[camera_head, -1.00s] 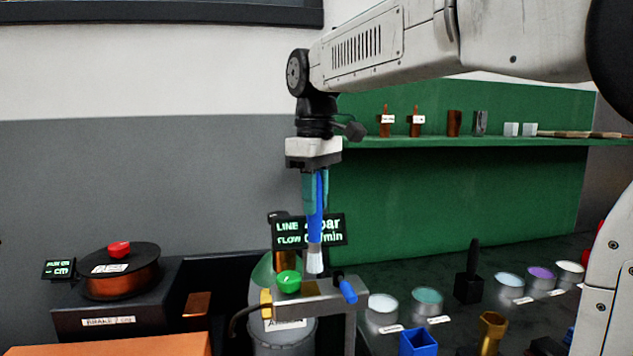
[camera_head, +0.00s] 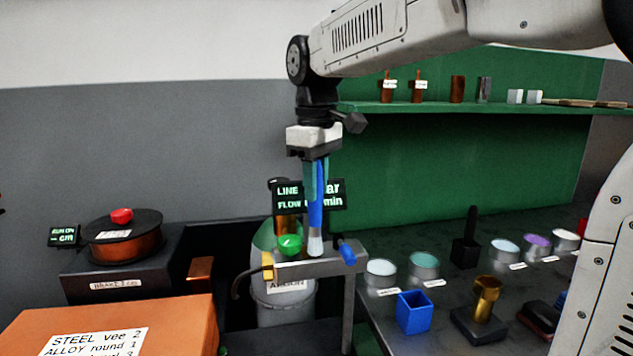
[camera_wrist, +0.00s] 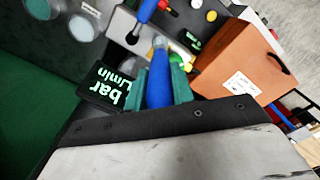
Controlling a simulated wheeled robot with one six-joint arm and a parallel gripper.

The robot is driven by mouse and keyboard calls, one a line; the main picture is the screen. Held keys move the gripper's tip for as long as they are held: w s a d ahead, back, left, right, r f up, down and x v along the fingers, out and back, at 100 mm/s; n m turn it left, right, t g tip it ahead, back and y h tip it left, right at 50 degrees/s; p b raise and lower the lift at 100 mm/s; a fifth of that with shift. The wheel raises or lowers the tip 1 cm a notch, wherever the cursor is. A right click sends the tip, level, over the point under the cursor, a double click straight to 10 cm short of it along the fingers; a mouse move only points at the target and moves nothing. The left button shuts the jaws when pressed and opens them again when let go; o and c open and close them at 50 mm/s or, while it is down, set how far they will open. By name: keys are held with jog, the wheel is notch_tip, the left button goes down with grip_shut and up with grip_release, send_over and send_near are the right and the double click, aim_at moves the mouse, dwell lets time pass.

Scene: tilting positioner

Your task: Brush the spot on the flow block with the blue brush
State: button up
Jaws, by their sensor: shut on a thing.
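My gripper (camera_head: 315,178) points down and is shut on the blue brush (camera_head: 316,212), its greenish fingers on either side of the handle. The brush hangs upright with its pale bristles (camera_head: 315,245) at the lower end, in front of a grey metal block (camera_head: 315,268) on a stand. I cannot tell whether the bristles touch the block. No spot is visible on it. In the wrist view the blue handle (camera_wrist: 159,88) runs away from the fingers, and the bristle end shows small beyond it.
A line and flow display (camera_head: 288,198) stands behind. An orange box (camera_head: 180,325) is at front left. Several jars, a blue cup (camera_head: 414,312) and a brass piece (camera_head: 486,298) stand right.

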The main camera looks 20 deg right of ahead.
jog(key=shift+f, duration=0.4)
dwell(0.6)
